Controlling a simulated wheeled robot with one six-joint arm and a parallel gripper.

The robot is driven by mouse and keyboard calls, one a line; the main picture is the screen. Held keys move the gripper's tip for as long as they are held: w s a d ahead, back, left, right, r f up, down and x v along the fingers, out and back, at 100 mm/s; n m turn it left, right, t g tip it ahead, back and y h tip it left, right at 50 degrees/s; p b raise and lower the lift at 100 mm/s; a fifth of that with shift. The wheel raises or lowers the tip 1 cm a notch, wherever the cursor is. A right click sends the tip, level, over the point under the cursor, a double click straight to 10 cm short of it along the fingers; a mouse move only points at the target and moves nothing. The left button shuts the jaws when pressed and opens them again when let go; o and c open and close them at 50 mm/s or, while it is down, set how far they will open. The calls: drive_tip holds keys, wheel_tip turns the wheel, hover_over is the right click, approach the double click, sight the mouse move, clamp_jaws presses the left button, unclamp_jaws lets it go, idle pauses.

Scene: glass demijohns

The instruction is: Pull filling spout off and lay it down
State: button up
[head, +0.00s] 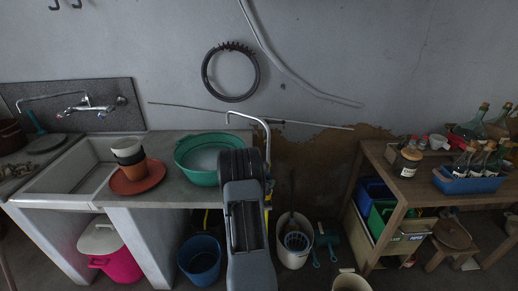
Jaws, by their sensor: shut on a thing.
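A thin bright metal tube (267,133), which looks like the filling spout, rises just right of my arm. Its top bends over to the left and ends in a short downturned tip above the green basin. Its lower part runs down beside my arm, near a small yellow piece (267,217), and what it joins there is hidden. My dark grey arm stands in the middle of the view and hides what lies behind it. My gripper does not show, so its contact with the tube cannot be seen.
A green basin (194,153) and stacked pots on an orange saucer (151,178) stand on the counter left of my arm. A white bucket (283,256) stands on the floor. At right, a wooden bench (398,186) holds a jar, bottles in a blue crate (467,184) and demijohns.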

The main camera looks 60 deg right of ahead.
sight(267, 173)
clamp_jaws()
drive_tip(key=shift+r+p, duration=0.55)
drive_tip(key=shift+r, duration=0.65)
idle(0.8)
drive_tip(key=shift+r+p, duration=0.75)
drive_tip(key=shift+r, duration=1.1)
